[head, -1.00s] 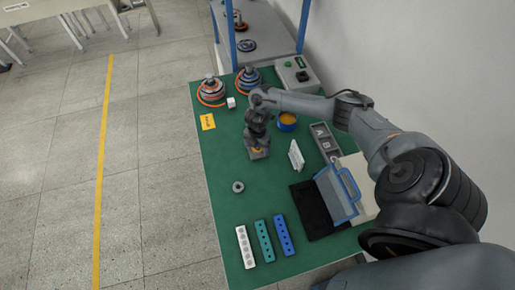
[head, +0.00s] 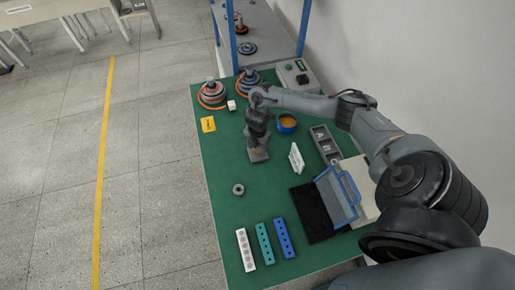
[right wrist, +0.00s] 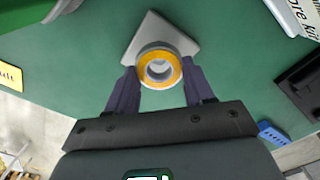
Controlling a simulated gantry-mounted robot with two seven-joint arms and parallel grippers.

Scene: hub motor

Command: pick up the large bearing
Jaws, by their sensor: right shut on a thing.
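In the right wrist view a large bearing (right wrist: 160,68), a grey ring with an orange-yellow face, sits between the two dark fingers of my right gripper (right wrist: 160,84). The fingers are shut on its sides. A grey square plate (right wrist: 147,36) shows behind the bearing; I cannot tell whether the bearing touches it. In the head view my right gripper (head: 256,147) points down over the same plate (head: 259,156), and the arm hides the bearing. My left gripper is not in view.
A smaller grey ring (head: 238,189) lies on the green table (head: 220,160). White, teal and blue hole strips (head: 264,243) lie near the front. A white sign (head: 296,158), a blue bowl (head: 287,123) and an A/B tray (head: 325,143) stand to the right. Two wound motor parts (head: 212,93) are behind.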

